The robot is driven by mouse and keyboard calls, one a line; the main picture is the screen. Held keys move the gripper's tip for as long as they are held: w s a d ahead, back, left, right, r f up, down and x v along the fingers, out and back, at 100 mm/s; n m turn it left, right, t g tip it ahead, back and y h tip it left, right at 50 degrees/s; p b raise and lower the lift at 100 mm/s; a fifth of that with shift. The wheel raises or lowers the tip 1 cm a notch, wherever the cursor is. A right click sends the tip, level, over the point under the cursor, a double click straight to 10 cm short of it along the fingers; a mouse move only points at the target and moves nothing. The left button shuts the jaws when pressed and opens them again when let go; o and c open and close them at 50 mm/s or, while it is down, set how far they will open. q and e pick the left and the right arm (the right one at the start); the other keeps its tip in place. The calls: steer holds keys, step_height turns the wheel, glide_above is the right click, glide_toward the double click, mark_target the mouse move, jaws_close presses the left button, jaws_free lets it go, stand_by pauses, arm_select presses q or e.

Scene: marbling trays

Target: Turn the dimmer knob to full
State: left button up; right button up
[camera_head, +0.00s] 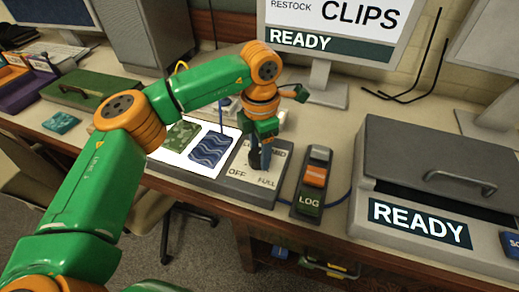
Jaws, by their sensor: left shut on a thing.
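The dimmer panel (262,188) is a pale plate on a dark base near the front edge of the desk, with OFF at its left and FULL at its right. The dark dimmer knob (257,160) stands on it, partly hidden by my left gripper. My left gripper (262,146) comes down from above and is shut on the knob. The knob's pointer is hidden, so I cannot tell its setting. A lit white panel (166,155) lies left of the dimmer with a green and a blue marbled sheet (212,148) on it. My right gripper is not in view.
A LOG device (308,202) with an orange switch stands just right of the dimmer. A grey lidded box (435,140) marked READY fills the desk's right side. A monitor (340,30) reading CLIPS and READY stands behind. A green case (92,90) lies at the left.

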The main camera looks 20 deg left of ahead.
mark_target(258, 155)
arm_select(q)
steer(key=m, duration=0.4)
steer(key=shift+m, duration=0.3)
steer(key=m, duration=0.5)
steer(key=shift+s, duration=0.1)
steer(key=m, duration=0.5)
steer(key=shift+m, duration=0.4)
steer(key=m, duration=0.4)
steer(key=shift+m, duration=0.4)
steer(key=o, duration=1.4)
step_height(258, 155, up, 7)
steer(key=shift+s+a+r, duration=0.1)
